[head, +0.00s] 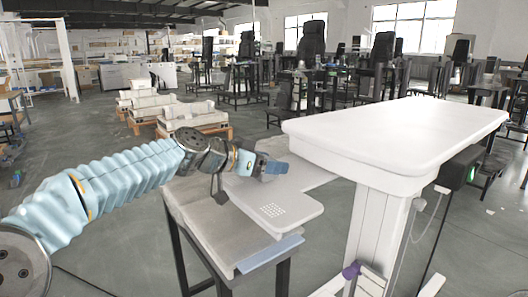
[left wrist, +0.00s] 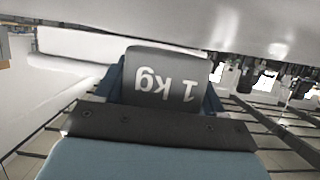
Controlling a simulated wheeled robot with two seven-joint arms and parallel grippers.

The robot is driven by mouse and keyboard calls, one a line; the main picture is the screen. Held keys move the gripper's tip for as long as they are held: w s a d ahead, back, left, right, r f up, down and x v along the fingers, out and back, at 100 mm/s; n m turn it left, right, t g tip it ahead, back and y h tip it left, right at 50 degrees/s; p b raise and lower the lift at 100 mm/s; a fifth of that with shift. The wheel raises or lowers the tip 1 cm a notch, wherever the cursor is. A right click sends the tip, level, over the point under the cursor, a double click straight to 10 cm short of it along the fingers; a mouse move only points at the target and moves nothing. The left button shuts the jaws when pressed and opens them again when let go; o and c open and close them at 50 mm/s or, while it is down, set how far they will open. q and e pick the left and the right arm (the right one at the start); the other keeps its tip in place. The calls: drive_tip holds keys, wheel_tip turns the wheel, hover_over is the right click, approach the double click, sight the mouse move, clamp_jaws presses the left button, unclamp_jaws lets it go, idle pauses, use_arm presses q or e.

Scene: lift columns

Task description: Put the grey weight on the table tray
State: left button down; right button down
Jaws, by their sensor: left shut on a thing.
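The grey weight (left wrist: 165,78), marked "1 kg", sits between the blue fingers of my left gripper in the left wrist view; the lettering appears upside down. My left gripper (head: 262,166) is shut on it. In the head view the weight is mostly hidden by the fingers. The gripper is over or near a low white plate (head: 295,205) with a dotted patch; I cannot tell its exact height above it. A large white tabletop (head: 400,122) on a white column stands just right of the gripper and higher. I cannot tell which surface is the table tray.
A grey-topped stand (head: 205,215) with dark legs is below my left arm. The white column (head: 375,235) rises at the right. A black box (head: 462,168) hangs under the tabletop. Pallets with pale boxes (head: 190,115) stand behind on open floor.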

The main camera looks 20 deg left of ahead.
use_arm(q)
drive_tip(key=shift+f, duration=0.3)
drive_tip(key=c, duration=0.6)
unclamp_jaws()
drive_tip(key=shift+f, duration=0.25)
drive_tip(key=o, duration=0.5)
drive_tip(key=shift+r, duration=0.1)
